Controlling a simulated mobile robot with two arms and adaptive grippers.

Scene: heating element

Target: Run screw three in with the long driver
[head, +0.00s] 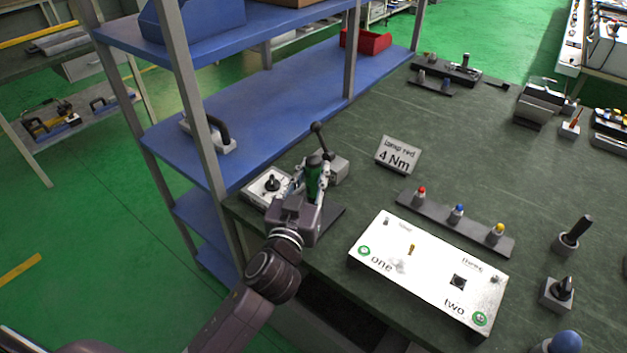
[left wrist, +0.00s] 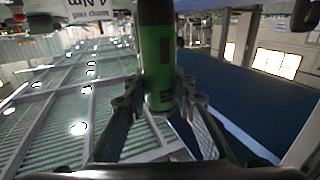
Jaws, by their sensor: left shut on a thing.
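My left gripper (head: 313,187) is shut around a green and black handle (head: 314,172), which looks like a driver. It is above the front left corner of the bench. In the left wrist view the green handle (left wrist: 158,65) stands upright between the fingers (left wrist: 160,105). Its lower end is hidden, so I cannot tell whether it is clear of the bench. A white panel (head: 400,285) lies to the right, with labels "one" and "two" beside green rings. My right gripper is not in view.
A white-topped box with a black knob (head: 271,184) and a grey block (head: 339,170) stand close to my left gripper. A sign (head: 398,155) reads "4 Nm". A dark rack (head: 440,216) holds red, blue and yellow-topped pieces. A blue shelf (head: 265,110) stands left.

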